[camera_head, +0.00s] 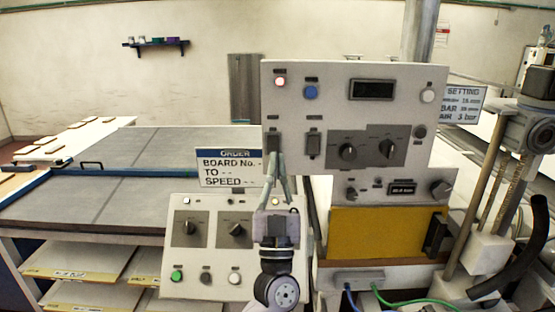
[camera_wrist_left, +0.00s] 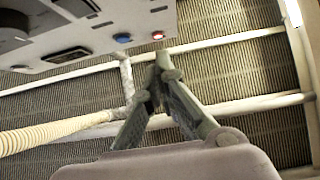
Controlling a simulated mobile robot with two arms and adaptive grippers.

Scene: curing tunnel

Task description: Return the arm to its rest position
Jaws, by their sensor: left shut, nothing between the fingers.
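My left gripper (camera_head: 275,157) points upward in front of the control panels, between the lower left panel and the upper panel. Its two grey-green fingers come together at the tips, with nothing between them. It also shows in the left wrist view (camera_wrist_left: 162,62), with the fingers meeting below a panel edge. My left wrist is below the fingers at the bottom of the head view. My right gripper is in neither view.
The upper control panel (camera_head: 400,75), with knobs and a display, stands close behind the gripper. A lower panel (camera_head: 210,262) and the order sign (camera_head: 229,157) are to the left. A yellow panel (camera_head: 375,232) is right. Grey tables (camera_head: 80,200) lie farther left.

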